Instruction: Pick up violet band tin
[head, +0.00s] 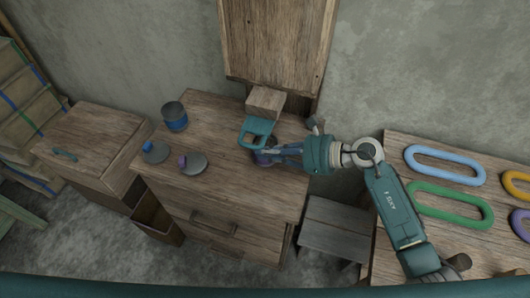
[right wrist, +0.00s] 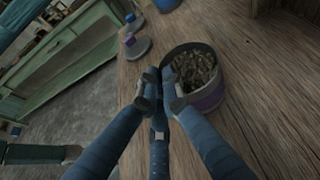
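The violet band tin (right wrist: 208,98) is a dark, round, open tin with a violet band. It stands upright on the wooden cabinet top and is filled with small brownish bits. In the head view my right gripper (head: 261,156) covers most of it. In the right wrist view my right gripper (right wrist: 160,82) has its fingers drawn together at the tin's left side, tips close to the rim. I see nothing between the fingers; whether they touch the tin is unclear. My left gripper is in neither view.
On the cabinet (head: 240,197) are a blue-banded tin (head: 174,117), a blue-knobbed lid (head: 155,152) and a violet-knobbed lid (head: 193,164). A teal looped object (head: 256,133) and a wooden block (head: 265,102) are behind my gripper. A side table holds coloured rings (head: 445,165).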

